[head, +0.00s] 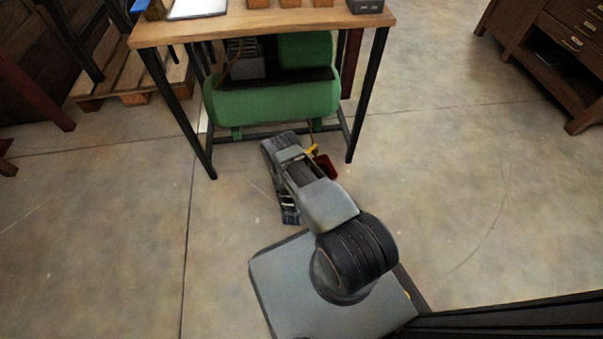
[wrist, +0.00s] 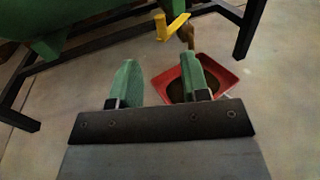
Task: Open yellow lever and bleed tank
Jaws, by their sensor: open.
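The green tank (head: 275,98) lies under the wooden table in the head view; its lower edge shows at the upper left of the wrist view (wrist: 85,18). The yellow lever (wrist: 172,27) hangs by a brownish valve (wrist: 187,36) in the wrist view, ahead of my gripper, and it also shows in the head view (head: 312,149). A red tray (wrist: 222,68) sits on the floor below the valve. My gripper (wrist: 158,75) is open, with its two green fingers apart and nothing between them. The right finger hides part of the tray. The lever is not touched.
The wooden table (head: 250,25) stands over the tank on black legs (head: 370,92), with a low crossbar (wrist: 215,8) near the valve. A dark drawer cabinet (head: 555,50) stands at the right. A pallet (head: 130,80) lies at the left. The floor on the right is clear.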

